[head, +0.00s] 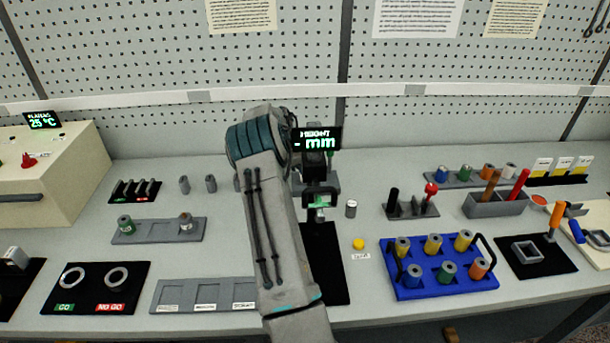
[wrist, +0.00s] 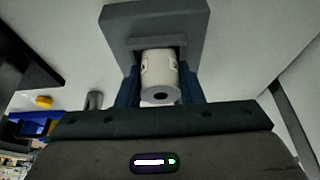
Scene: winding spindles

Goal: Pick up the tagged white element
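A white cylindrical element (wrist: 160,80) with dark marks on its side and a hole in its near end shows in the wrist view. It lies between the two dark blue fingers of my gripper (wrist: 160,90). The fingers are close along both its sides; whether they press on it cannot be told. A grey square block (wrist: 155,22) with a notch is just beyond the element. In the head view my arm hides much of this area, beside the height gauge display (head: 317,139), which reads "- mm". The element's tag cannot be read.
A grey-white cylinder (head: 351,209) stands right of the gauge, near a yellow button (head: 358,243). A blue tray (head: 416,281) of coloured spindles is farther right. The black GO / NO GO plate (head: 95,290) and a grey slotted tray (head: 180,298) lie left of my arm.

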